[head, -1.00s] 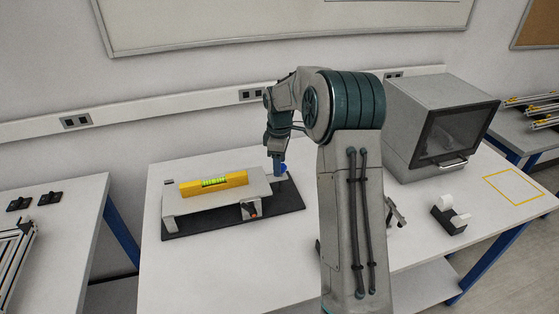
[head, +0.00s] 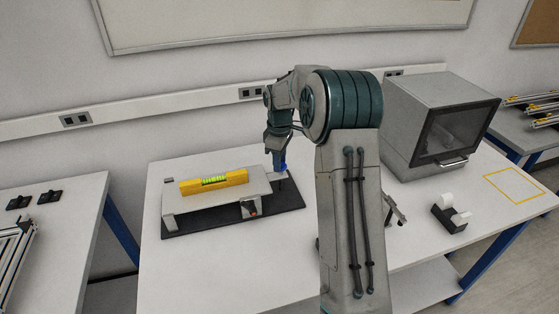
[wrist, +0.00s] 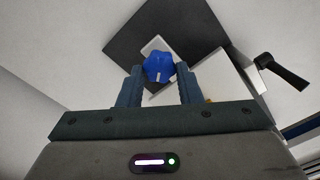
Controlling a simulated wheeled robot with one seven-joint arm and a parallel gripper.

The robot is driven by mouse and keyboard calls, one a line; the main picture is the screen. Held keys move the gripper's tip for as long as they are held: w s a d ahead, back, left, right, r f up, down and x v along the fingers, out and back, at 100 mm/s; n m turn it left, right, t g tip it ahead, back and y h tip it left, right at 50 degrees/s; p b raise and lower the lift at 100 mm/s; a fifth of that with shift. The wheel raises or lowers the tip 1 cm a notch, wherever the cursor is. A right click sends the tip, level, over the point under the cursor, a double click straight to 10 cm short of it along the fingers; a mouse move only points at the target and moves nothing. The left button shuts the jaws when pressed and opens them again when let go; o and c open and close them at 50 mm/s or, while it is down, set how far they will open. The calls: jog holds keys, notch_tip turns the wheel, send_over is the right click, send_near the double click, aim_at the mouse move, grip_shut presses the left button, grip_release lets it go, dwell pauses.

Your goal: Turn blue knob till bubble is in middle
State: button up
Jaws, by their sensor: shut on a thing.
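My gripper is shut on the knob. In the head view the knob (head: 284,167) is a small blue patch at the right end of the grey plate (head: 255,187), mostly hidden by my gripper (head: 279,165). A yellow spirit level (head: 190,188) lies on the plate. Its green vial (head: 214,181) faces me, but the bubble is too small to place for certain.
The plate stands on a dark base mat (head: 190,231) on the white table (head: 157,257). A black-handled clamp (head: 250,209) is at the plate's front edge. A grey box with a dark window (head: 440,115) and a tape dispenser (head: 449,217) stand to the right.

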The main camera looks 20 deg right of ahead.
jog(key=m+b, duration=0.1)
jog(key=m, duration=0.4)
jog(key=shift+d, duration=0.1)
jog(key=shift+w+m, duration=0.1)
jog(key=shift+m, duration=2.4)
jog(key=shift+d, duration=0.1)
jog(key=o, duration=1)
jog(key=shift+c, duration=0.2)
jog(key=shift+r, duration=0.15)
notch_tip(320, 180, up, 14)
jog(key=b, duration=0.1)
jog(key=shift+f, duration=0.2)
